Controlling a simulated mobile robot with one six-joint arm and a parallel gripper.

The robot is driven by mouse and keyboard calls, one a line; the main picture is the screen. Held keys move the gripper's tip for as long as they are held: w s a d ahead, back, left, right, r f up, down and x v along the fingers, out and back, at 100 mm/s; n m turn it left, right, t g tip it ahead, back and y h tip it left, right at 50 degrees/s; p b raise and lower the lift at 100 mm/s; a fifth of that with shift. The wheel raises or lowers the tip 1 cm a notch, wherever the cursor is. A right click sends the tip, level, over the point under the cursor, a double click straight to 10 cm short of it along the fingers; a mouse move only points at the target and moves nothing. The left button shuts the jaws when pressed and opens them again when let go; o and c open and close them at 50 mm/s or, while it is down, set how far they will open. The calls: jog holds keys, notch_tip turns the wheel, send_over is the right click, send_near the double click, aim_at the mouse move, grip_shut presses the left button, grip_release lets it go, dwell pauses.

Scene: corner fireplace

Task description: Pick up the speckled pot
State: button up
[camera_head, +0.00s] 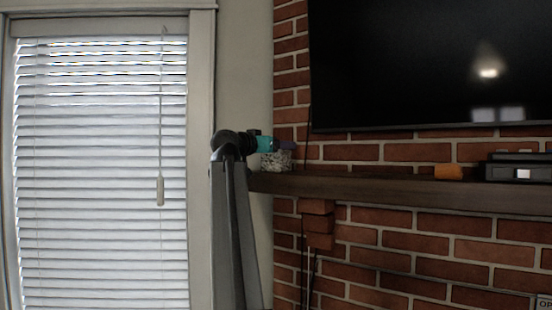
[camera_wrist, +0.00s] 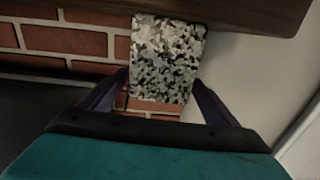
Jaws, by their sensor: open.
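The speckled pot (camera_head: 277,160) is grey, black and white and stands on the left end of the wooden mantel. My gripper (camera_head: 284,145) is at the pot, and its teal body and purple fingers overlap the pot's top in the head view. In the wrist view the speckled pot (camera_wrist: 166,60) lies between and beyond the two dark purple fingers of my gripper (camera_wrist: 160,88). The fingers are spread wide, one to each side of the pot. Whether they touch it I cannot tell.
The brown mantel (camera_head: 400,190) runs right along the brick wall. An orange object (camera_head: 448,172) and a black box-like device (camera_head: 518,167) stand farther right on it. A large dark television (camera_head: 430,65) hangs above. A window with blinds (camera_head: 100,170) is at left.

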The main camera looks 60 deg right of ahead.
jog(key=shift+d+r+p, duration=0.15)
jog(key=shift+d+p, duration=1.15)
jog(key=shift+d, duration=1.3)
jog(key=shift+a, duration=0.1)
jog(key=c, duration=1.4)
